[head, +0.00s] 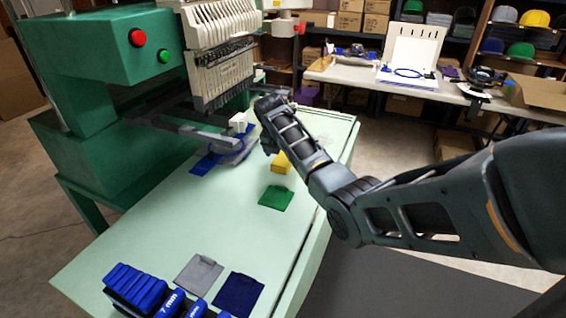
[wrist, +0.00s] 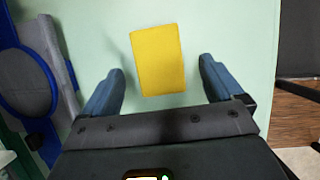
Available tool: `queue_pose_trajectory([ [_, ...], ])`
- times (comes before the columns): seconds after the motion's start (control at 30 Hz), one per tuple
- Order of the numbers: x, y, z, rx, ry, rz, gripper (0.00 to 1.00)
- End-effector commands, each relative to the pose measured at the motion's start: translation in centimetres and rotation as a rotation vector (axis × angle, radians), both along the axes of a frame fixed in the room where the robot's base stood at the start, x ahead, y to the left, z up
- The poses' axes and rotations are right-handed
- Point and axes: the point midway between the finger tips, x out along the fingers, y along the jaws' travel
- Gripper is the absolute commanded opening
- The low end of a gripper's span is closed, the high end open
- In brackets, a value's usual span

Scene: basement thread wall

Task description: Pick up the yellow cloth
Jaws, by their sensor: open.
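The yellow cloth (wrist: 158,60) lies flat on the pale green table, a small folded rectangle. In the head view the yellow cloth (head: 281,163) is partly hidden by my arm. My gripper (wrist: 160,83) is open, with one blue finger on each side of the lower part of the cloth in the wrist view. The fingers look apart from it, and I cannot tell how high they are above the table. In the head view my gripper's fingertips are hidden behind my wrist.
A green cloth (head: 276,197), a grey cloth (head: 199,273) and a dark blue cloth (head: 238,293) lie nearer on the table (head: 150,235). Blue blocks (head: 136,287) stand at its front edge. The green embroidery machine (head: 100,110) and its blue hoop (wrist: 25,80) are to the left.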

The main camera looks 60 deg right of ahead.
Motion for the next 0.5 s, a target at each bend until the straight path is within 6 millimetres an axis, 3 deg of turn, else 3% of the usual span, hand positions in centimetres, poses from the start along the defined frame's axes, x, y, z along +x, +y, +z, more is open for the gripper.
queue_pose_trajectory([
  [0.2,0.2,-0.9,-2.1,0.001,0.0,0.0,0.94],
  [0.5,0.2,-1.0,-2.3,0.0,0.0,0.0,0.94],
])
